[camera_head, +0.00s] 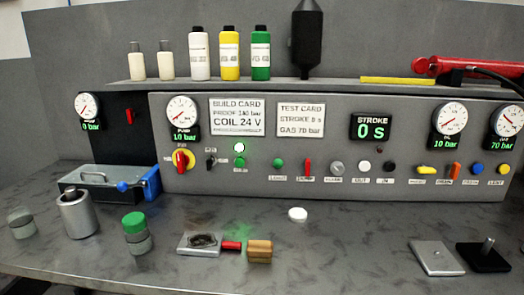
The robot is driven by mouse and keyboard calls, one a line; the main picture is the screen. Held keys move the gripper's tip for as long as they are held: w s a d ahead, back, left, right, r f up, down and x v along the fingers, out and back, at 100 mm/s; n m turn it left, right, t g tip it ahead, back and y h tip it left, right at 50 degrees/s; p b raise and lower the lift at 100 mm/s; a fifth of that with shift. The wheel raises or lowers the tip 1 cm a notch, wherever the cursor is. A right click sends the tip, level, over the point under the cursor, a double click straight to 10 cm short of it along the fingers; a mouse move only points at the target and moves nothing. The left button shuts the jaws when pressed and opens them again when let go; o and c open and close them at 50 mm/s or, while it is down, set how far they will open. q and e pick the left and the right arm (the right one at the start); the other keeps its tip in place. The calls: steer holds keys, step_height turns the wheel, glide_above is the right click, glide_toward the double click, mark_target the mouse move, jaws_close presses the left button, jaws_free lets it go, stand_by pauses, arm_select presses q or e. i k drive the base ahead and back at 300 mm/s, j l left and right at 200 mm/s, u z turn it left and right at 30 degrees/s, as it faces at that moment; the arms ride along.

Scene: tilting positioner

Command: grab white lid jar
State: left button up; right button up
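A small, low, round white piece (297,214) lies on the grey bench top near the middle; I cannot tell whether it is a loose lid or a squat jar. A jar with a green lid (135,232) stands upright at the left of the bench. A greyish jar (22,222) stands at the far left; its lid looks grey rather than white. Neither of my grippers shows in the head view.
A metal cylinder (76,213) and a grey box with a blue clamp (100,182) stand at the left. A metal plate (199,243), red piece (231,245) and wooden block (259,251) lie mid-front. Two plates (437,258) (483,256) lie right. Bottles (200,55) line the shelf.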

mark_target(21, 219)
steer(key=u, duration=1.6)
steer(key=k+z, duration=0.1)
steer(key=k, duration=0.55)
steer(key=z, duration=1.35)
steer(key=j+z, duration=0.15)
steer(key=z, duration=0.25)
steer(key=j+z, duration=0.2)
steer(key=z, duration=0.2)
steer(key=j, duration=1.75)
